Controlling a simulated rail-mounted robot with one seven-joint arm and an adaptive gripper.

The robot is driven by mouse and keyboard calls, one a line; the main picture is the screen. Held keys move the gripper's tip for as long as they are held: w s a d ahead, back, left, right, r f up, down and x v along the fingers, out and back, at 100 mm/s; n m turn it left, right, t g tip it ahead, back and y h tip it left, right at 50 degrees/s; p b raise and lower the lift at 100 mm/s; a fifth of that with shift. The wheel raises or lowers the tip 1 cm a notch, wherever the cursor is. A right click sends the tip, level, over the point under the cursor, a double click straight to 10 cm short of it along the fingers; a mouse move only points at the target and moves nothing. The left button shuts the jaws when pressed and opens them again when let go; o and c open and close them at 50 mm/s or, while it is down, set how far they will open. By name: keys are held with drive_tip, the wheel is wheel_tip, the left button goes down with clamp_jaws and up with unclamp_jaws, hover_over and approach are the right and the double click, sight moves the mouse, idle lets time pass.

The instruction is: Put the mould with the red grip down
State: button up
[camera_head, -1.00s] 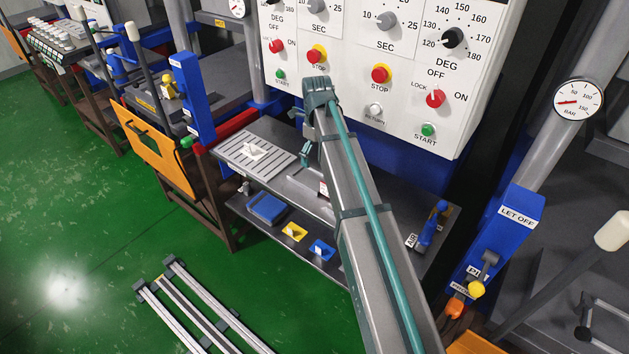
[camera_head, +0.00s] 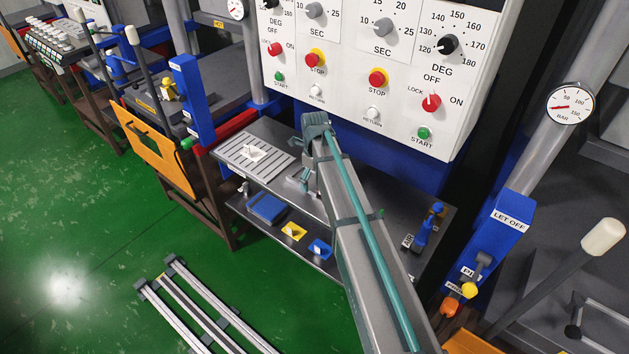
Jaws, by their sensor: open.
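My gripper (camera_head: 303,181) is low over the upper shelf of the bench (camera_head: 270,188), to the right of a slotted grey plate (camera_head: 236,158). It is partly covered by my own arm; its fingers are small in view and stand open. I cannot make out the mould with the red grip; my arm hides part of the shelf beside the gripper.
A blue-handled AIR valve (camera_head: 432,222) stands at the bench's right. The white control panel (camera_head: 365,80) rises behind. The LET OFF post (camera_head: 490,235) stands right.

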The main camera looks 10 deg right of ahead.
drive_tip(key=c, duration=1.2)
drive_tip(key=shift+c, duration=1)
drive_tip(key=shift+r, duration=0.1)
